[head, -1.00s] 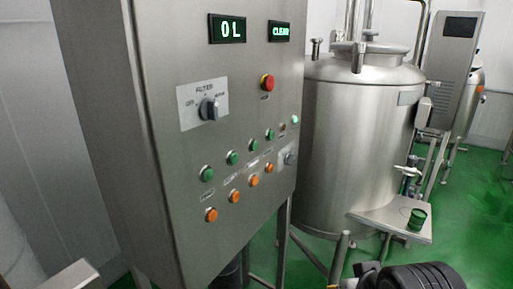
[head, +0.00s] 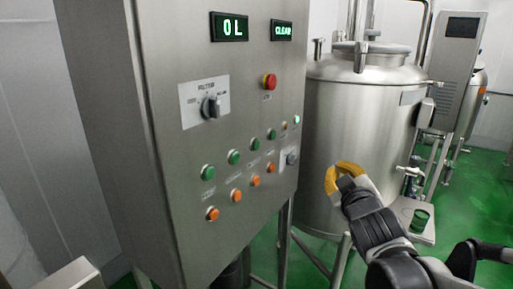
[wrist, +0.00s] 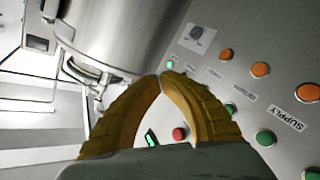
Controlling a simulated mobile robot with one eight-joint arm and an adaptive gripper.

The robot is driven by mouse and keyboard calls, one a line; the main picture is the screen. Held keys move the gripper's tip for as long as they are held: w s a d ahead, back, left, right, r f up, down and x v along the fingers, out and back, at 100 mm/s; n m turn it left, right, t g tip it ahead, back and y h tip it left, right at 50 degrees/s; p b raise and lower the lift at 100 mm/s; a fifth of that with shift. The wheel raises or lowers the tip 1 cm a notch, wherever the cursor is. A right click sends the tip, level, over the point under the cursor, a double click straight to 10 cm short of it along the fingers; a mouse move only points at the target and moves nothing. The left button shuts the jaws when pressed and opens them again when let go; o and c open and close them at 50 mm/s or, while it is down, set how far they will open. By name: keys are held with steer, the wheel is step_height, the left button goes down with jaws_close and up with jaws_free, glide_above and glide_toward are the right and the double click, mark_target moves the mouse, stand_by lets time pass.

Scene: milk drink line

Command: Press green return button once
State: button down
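The steel control panel (head: 170,250) has a row of green buttons (head: 234,157) above a row of orange buttons (head: 236,195). The labels between the rows are too small to read in the head view, so I cannot tell which green button is return. In the wrist view one label (wrist: 287,118) reads SUPPLY, near a green button (wrist: 265,138); the others are unreadable. My gripper (head: 333,178), with yellow-orange fingers, is right of the panel, apart from the buttons. In the wrist view its fingertips (wrist: 160,77) meet, with nothing between them.
A steel tank (head: 325,130) stands behind my gripper.

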mark_target(256, 145)
steer(key=w+a+r+n+t+y, duration=0.2)
steer(key=w+a+n+y, duration=0.4)
steer(key=a+n+y, duration=0.3)
steer(key=n+t+y, duration=0.1)
steer(key=n, duration=0.3)
steer(key=shift+a+r+t+b, duration=0.15)
steer(key=shift+r+t+b, duration=0.05)
steer(key=shift+t+b, duration=0.1)
steer(key=w+a, duration=0.5)
steer(key=a, duration=0.2)
steer(key=shift+w, duration=0.15)
steer(key=shift+a, duration=0.1)
stand_by(0.8)
steer(key=shift+w+a, duration=0.2)
steer(key=shift+a, duration=0.1)
